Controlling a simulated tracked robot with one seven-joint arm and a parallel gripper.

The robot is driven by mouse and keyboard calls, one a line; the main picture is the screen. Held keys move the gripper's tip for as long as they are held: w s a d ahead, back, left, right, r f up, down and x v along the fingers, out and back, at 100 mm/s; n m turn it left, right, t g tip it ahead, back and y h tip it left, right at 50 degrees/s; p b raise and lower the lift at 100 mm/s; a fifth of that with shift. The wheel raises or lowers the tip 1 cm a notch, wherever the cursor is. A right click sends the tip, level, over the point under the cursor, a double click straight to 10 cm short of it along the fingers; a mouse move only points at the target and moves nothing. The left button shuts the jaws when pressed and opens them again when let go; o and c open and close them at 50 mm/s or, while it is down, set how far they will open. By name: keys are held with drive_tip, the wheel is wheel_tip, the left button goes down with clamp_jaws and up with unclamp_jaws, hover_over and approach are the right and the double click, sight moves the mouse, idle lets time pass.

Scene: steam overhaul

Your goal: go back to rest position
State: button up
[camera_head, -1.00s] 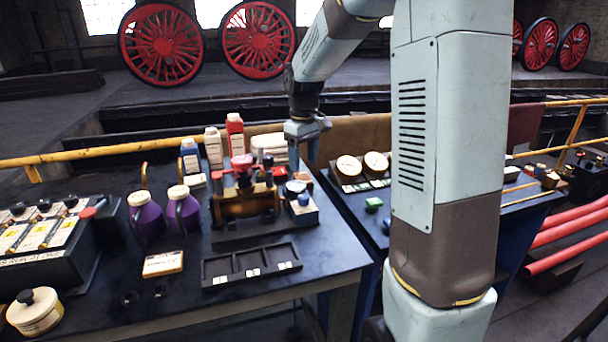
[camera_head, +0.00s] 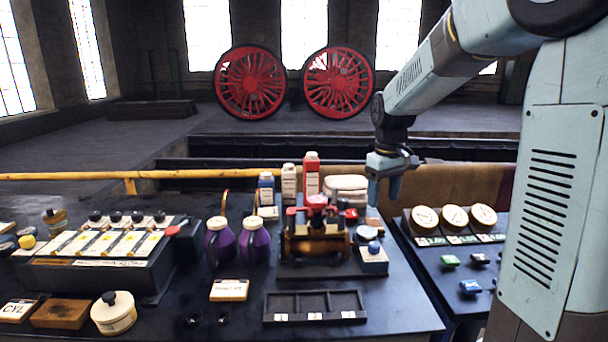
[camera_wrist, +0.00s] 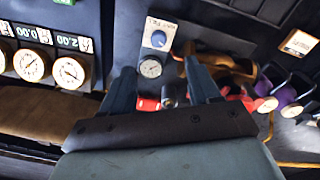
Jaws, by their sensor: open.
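My gripper (camera_head: 384,190) hangs from my raised arm above the back right of the workbench, pointing down. It is open, and nothing shows between its fingers. In the wrist view, its two dark fingers (camera_wrist: 163,92) are spread apart. Beyond them is a small block with a blue knob and a round gauge (camera_wrist: 151,68). The same block (camera_head: 373,262) stands on the bench below my gripper in the head view. The gripper appears apart from everything on the bench.
A brass fixture with red handles (camera_head: 316,240), purple jugs (camera_head: 254,243), bottles (camera_head: 311,175) and an empty dark tray (camera_head: 315,307) stand on the bench. A gauge panel (camera_head: 455,234) is to the right. A yellow rail (camera_head: 100,176) runs behind. Open space lies above the bench.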

drive_tip(key=s+r+m+t, duration=0.2)
drive_tip(key=s+r, duration=0.1)
drive_tip(key=s, duration=1)
drive_tip(key=s+r+m+t, duration=0.2)
drive_tip(key=s+m+t, duration=0.1)
drive_tip(key=s, duration=0.9)
drive_tip(key=shift+s+d+r, duration=0.2)
drive_tip(key=shift+s+r, duration=0.15)
drive_tip(key=shift+r, duration=0.05)
